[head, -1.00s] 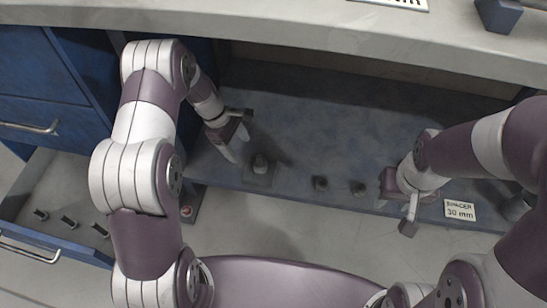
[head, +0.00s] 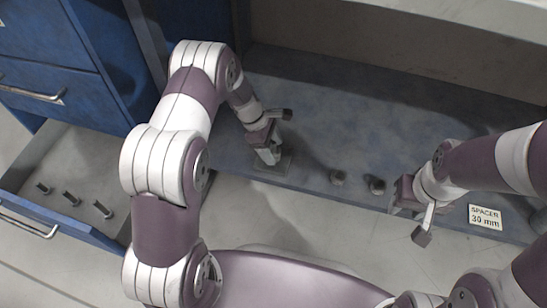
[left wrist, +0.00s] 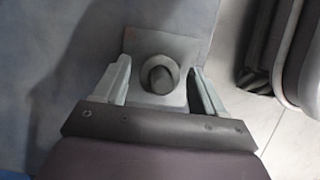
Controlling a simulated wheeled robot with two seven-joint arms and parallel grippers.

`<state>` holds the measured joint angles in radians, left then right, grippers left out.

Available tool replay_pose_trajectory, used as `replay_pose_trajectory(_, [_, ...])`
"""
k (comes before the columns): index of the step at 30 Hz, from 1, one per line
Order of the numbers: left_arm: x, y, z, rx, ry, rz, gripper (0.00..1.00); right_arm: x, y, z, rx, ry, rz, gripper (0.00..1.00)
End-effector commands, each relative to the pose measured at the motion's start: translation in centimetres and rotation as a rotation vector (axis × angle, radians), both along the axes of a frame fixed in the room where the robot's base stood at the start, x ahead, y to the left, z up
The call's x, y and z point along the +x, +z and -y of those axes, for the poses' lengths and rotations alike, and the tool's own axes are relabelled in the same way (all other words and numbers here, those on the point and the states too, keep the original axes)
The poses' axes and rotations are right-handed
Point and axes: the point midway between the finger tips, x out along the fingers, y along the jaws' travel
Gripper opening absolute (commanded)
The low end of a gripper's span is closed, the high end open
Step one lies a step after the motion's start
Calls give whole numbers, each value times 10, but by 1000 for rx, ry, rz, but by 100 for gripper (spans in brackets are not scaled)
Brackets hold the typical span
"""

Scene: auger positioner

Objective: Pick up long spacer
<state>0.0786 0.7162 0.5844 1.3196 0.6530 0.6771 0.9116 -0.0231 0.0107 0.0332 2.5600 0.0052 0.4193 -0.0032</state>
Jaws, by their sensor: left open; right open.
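My left gripper (head: 270,154) is open above a square plate on the lower shelf. In the left wrist view, a round grey piece with a darker peg-like middle (left wrist: 160,76) stands on that plate (left wrist: 168,43), between the open fingers (left wrist: 160,88) and apart from them. In the head view my gripper hides this piece. Two short dark cylinders (head: 338,178) (head: 376,185) stand to its right on the shelf. I cannot tell which piece is the long spacer. My right gripper (head: 411,212) is open and empty near the shelf's front edge.
A label reading "SPACER 30 mm" (head: 485,217) is at the shelf's (head: 330,120) front right. An open blue drawer (head: 97,231) at left holds several small pegs (head: 72,198). A pale worktop (head: 470,25) overhangs the back. The shelf's middle is mostly clear.

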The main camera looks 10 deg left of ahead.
Motion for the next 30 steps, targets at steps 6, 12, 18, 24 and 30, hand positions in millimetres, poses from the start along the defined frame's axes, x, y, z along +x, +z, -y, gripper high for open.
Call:
replay_pose_trajectory(6, [0,-11,4,1,0,0,70,0,-8,0,0,0,0,43])
replay_pose_trajectory(12, [0,-11,4,0,0,0,22,0,-8,0,0,0,0,43])
replay_pose_trajectory(18, [0,-11,4,0,-1,1,2,0,-8,0,0,0,0,43])
replay_pose_trajectory(24, [1,0,4,0,0,2,1,0,0,0,0,0,0,43])
replay_pose_trajectory(30, [1,45,4,1,0,3,1,0,33,0,0,0,0,43])
